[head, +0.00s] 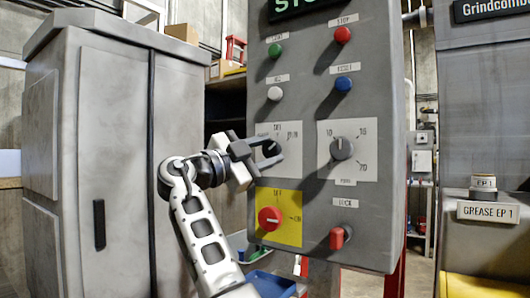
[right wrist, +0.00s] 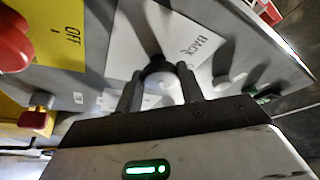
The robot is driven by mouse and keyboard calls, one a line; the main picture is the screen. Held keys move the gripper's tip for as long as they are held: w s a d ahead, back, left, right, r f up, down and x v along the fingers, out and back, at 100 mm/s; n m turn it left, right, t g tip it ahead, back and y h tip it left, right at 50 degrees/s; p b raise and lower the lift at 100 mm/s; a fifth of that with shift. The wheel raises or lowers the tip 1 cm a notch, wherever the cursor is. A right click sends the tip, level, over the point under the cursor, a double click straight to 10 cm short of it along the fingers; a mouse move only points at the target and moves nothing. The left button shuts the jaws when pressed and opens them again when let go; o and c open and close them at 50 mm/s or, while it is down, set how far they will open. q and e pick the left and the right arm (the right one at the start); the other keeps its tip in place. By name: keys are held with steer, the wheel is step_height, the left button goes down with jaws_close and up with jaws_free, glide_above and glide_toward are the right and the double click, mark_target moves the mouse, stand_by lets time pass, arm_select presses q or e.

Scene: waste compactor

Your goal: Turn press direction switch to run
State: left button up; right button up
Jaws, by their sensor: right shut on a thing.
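The press direction switch is a black knob (head: 272,148) on a white plate (head: 291,166) in the middle left of the grey control panel. My right gripper (head: 262,150) is at this plate, with its fingers on either side of the knob, shut on it. In the right wrist view the dark knob (right wrist: 157,66) sits between the two fingertips (right wrist: 160,78), and the word BACK is readable on its plate. The gripper covers part of the plate's lettering in the head view, and I cannot tell which mark the knob points at. My left gripper is not in view.
Right of it is a numbered dial (head: 342,148). Below are a red rotary switch (head: 269,218) on yellow and a red lock switch (head: 338,238). Above are green (head: 275,50), red (head: 343,34), white (head: 275,93) and blue (head: 343,83) buttons. A grey cabinet (head: 120,150) stands left.

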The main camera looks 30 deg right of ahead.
steer(key=o, duration=1)
steer(key=shift+a, duration=0.1)
steer(key=b+v, duration=0.1)
steer(key=v, duration=1.4)
steer(key=shift+a, duration=0.4)
